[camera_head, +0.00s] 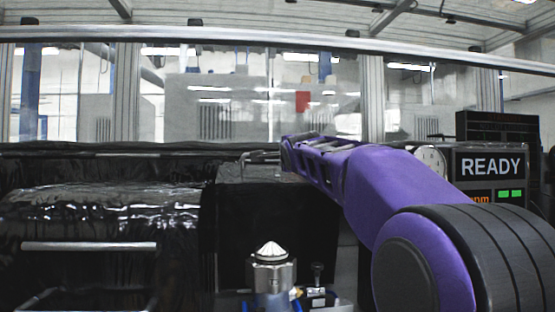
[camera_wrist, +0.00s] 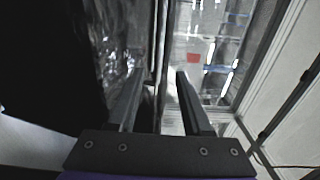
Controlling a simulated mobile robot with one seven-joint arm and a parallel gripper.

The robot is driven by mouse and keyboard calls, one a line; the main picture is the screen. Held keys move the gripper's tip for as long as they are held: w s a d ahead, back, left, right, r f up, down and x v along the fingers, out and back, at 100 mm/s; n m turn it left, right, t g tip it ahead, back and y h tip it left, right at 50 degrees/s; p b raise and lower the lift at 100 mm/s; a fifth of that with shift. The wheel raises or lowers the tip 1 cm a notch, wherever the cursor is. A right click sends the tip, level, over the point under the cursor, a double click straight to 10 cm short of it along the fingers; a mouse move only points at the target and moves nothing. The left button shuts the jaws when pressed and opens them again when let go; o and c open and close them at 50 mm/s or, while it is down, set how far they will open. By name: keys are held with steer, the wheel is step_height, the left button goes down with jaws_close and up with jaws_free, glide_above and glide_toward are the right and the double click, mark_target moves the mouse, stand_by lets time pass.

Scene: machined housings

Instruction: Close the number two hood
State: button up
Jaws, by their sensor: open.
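No number is readable on any hood, so I cannot tell which is number two. A black glossy cover (camera_head: 110,215) with a straight silver bar handle (camera_head: 88,246) is at the left in the head view. Right of it is a matt black panel (camera_head: 235,235), with a thin metal handle (camera_head: 243,163) at its top edge. My purple arm reaches in from the right, its end close to this handle. In the wrist view my gripper (camera_wrist: 159,82) is open, and a thin bar (camera_wrist: 158,45) shows beyond and between its fingers. Contact cannot be told.
A metal fitting with a pointed silver cap (camera_head: 271,255) stands low in front of the panel. A READY display (camera_head: 490,166) and a round gauge (camera_head: 431,162) are at the right. Framed clear panes (camera_head: 240,105) run across the back.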

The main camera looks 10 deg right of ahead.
steer(key=p, duration=0.8)
glide_above(274, 170)
steer(key=s, duration=0.2)
steer(key=shift+w+r, duration=0.1)
steer(key=shift+r, duration=0.2)
steer(key=shift+w+p, duration=0.75)
steer(key=shift+p, duration=0.1)
steer(key=shift+w+f+p, duration=0.25)
steer(key=shift+w+p, duration=0.15)
steer(key=shift+w, duration=0.05)
jaws_close()
